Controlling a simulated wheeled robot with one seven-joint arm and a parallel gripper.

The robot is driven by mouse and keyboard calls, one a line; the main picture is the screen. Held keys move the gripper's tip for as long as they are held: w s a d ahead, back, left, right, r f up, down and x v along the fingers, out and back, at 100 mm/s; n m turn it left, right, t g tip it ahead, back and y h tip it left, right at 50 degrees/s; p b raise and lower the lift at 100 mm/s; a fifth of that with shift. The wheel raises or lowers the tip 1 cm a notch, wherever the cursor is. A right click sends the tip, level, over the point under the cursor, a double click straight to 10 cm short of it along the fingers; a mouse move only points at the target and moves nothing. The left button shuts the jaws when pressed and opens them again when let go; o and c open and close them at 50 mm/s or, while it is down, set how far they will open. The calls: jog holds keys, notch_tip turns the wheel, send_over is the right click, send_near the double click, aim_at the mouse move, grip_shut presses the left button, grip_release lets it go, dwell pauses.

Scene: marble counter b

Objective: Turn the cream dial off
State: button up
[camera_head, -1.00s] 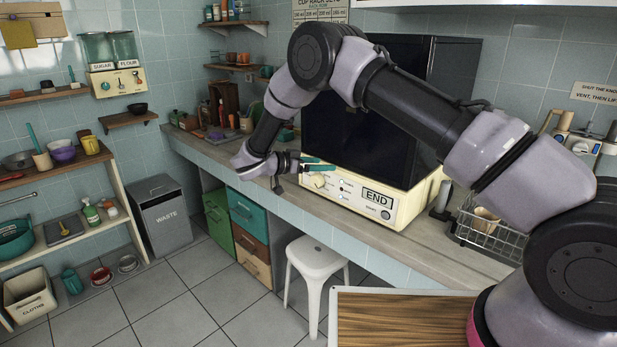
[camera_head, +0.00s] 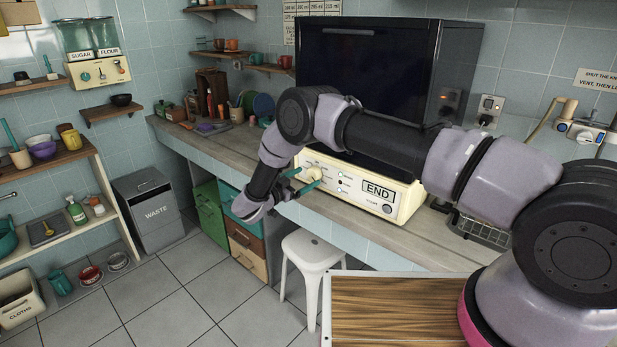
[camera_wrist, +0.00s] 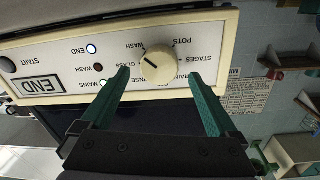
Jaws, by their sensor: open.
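The cream dial (camera_wrist: 158,64) is a round knob on the cream control panel (camera_wrist: 215,40) of the dark-fronted machine. Its dark pointer line points to the upper left in the wrist view. In the head view the dial (camera_head: 315,173) shows just beyond my fingers. My gripper (camera_wrist: 157,73) is open and empty, facing the panel. Its two teal fingertips appear on either side of the dial, with a gap on each side. I cannot tell whether they reach its depth. My gripper (camera_head: 304,179) is also in the head view.
A white stool (camera_head: 311,252) stands below the counter. A wooden board (camera_head: 400,305) is in front.

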jog(key=shift+x, duration=1.15)
jog(key=c, duration=1.4)
jog(key=shift+n, duration=0.3)
